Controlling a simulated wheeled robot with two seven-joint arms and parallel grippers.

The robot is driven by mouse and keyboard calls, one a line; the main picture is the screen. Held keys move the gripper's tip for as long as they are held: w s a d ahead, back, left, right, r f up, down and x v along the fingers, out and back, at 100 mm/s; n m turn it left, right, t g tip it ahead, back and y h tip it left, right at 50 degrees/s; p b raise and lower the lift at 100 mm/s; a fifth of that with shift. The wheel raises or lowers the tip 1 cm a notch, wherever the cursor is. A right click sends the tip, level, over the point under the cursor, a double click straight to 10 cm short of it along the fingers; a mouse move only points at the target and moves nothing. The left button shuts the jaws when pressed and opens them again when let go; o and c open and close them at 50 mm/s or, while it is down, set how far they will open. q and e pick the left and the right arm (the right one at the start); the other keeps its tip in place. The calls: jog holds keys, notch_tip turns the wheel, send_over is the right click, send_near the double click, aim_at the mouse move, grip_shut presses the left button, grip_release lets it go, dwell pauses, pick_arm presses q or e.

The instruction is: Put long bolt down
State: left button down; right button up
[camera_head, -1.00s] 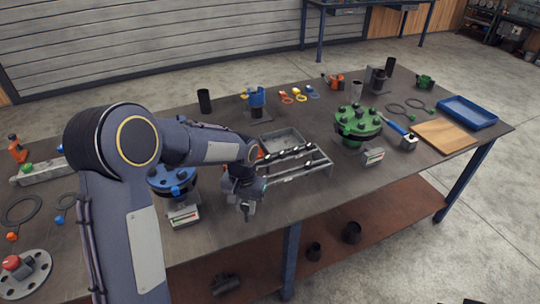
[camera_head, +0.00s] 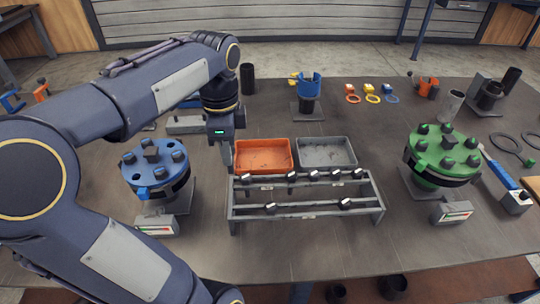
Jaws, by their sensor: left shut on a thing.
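My left gripper (camera_head: 227,158) points down at the left end of the bolt rack (camera_head: 305,217), beside the orange tray. It is shut on what I take to be the long bolt, though the bolt is mostly hidden and hard to make out against the fingers. The grey rack has two rails. Several dark-headed bolts sit along its upper rail, one (camera_head: 245,178) close to my gripper, and two sit on the lower rail, one left (camera_head: 270,208) and one right (camera_head: 345,203). My right gripper is not in view.
The orange tray (camera_head: 263,171) and a grey tray (camera_head: 327,165) stand behind the rack. A blue flange (camera_head: 155,172) with bolts is to the left, a green flange (camera_head: 442,158) to the right. Bare table lies in front of the rack.

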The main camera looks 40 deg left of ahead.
pick_arm(q)
jog(key=w+a+f, duration=0.1)
jog(key=w+f, duration=0.3)
jog(key=w+a+f+p, duration=0.1)
jog(key=w+a+f, duration=0.1)
jog(key=w+f, duration=0.2)
jog(key=w+a+f, duration=0.1)
jog(key=w+f, duration=0.3)
jog(key=w, duration=0.1)
jog(key=shift+a+f, duration=0.3)
jog(key=shift+f, duration=0.15)
jog(key=shift+f, duration=0.15)
jog(key=c, duration=1.2)
grip_release()
jog(key=shift+o, duration=0.2)
